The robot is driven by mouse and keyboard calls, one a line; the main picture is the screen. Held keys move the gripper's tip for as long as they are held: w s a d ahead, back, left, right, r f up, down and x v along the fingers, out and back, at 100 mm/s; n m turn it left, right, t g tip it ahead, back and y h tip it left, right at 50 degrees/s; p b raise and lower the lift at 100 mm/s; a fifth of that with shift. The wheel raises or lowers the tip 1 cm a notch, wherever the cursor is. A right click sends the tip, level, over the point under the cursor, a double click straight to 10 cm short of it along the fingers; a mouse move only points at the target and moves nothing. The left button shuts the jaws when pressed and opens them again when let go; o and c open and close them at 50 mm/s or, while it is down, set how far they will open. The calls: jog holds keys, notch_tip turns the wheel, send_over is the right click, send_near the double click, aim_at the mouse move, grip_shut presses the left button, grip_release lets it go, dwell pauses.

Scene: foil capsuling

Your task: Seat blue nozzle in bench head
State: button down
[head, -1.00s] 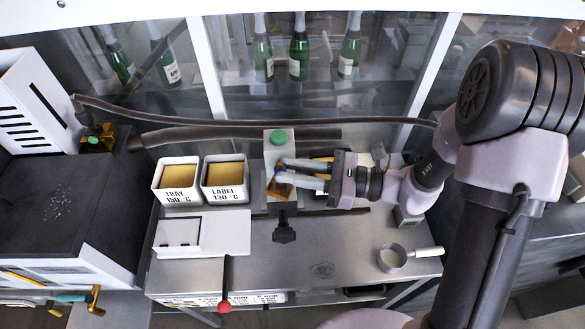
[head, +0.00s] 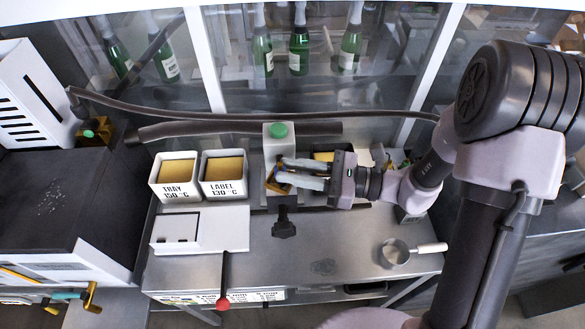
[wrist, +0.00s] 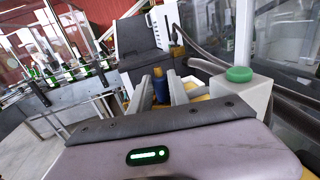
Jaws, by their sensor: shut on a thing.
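The blue nozzle (wrist: 161,90) is between the fingers of my gripper (wrist: 161,92) in the wrist view, with a brass-coloured part at its far end. My gripper is shut on it. The bench head (head: 277,141) is a pale grey post with a green button on top. In the head view my gripper (head: 279,172) reaches in from the right, its fingertips at the front of the bench head. The fingers hide most of the nozzle there, and I cannot tell whether it touches the head. In the wrist view the bench head (wrist: 240,90) stands right of the fingers.
Two pots, TRAY (head: 174,190) and LABEL (head: 221,188), stand left of the bench head. A black knob (head: 283,224) is below it. A red-tipped lever (head: 223,300) and a small pan (head: 394,254) are nearer. The bench's front middle is mostly clear.

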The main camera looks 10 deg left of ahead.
jog(key=shift+f, duration=0.4)
jog(key=c, duration=1.2)
grip_release()
jog(key=shift+o, duration=0.2)
jog(key=d+p, duration=0.1)
jog(key=d, duration=1.6)
jog(key=shift+s+d, duration=0.2)
jog(key=shift+r, duration=0.1)
